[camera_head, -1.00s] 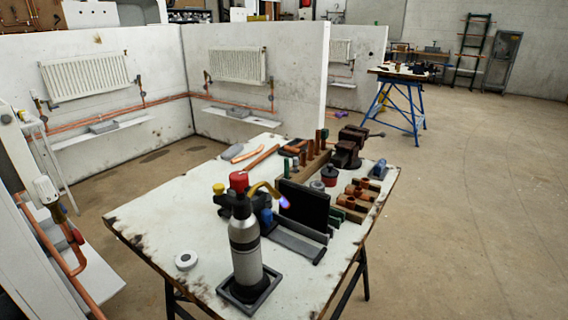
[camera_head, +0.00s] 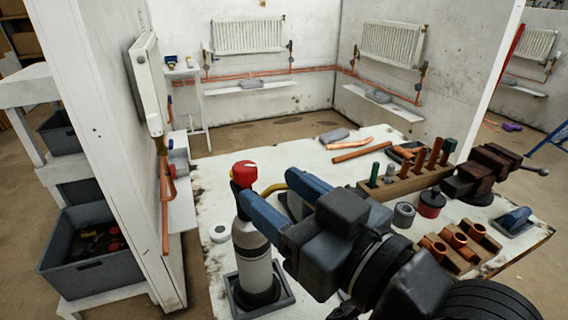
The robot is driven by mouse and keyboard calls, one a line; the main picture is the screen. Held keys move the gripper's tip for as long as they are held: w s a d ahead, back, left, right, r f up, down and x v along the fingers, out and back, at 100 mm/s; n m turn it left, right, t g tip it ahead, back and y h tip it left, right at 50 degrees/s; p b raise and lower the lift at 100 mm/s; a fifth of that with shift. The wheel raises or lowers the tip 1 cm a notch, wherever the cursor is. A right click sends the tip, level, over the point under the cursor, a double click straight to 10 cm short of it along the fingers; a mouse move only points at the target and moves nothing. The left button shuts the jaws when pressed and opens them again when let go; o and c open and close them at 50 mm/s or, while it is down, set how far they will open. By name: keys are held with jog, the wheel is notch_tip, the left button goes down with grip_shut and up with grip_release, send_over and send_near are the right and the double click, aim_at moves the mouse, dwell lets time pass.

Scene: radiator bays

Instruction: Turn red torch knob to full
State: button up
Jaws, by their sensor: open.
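The torch (camera_head: 253,262) stands upright in a dark square holder (camera_head: 284,297) near the front left of the white bench. It has a grey and white cylinder with a red knob (camera_head: 244,172) on top. Its brass tube (camera_head: 272,188) runs right from the head and is partly hidden by my gripper. My gripper (camera_head: 268,184) is open, with blue fingers. The left fingertip is close to the head just below the red knob; I cannot tell whether it touches. The other finger lies farther right, past the tube. The flame end is hidden.
A wooden rack (camera_head: 403,185) of upright tools, a vise (camera_head: 485,172) and a block with copper fittings (camera_head: 458,250) stand right of my arm. A white roll (camera_head: 219,233) lies left of the torch. A partition wall (camera_head: 128,150) rises at the left. Copper pipes (camera_head: 352,150) lie behind.

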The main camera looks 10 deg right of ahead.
aim_at(252, 172)
jog(key=shift+p+x, duration=0.55)
jog(key=shift+x, duration=3.3)
jog(key=c, duration=0.9)
jog(key=shift+c, duration=0.2)
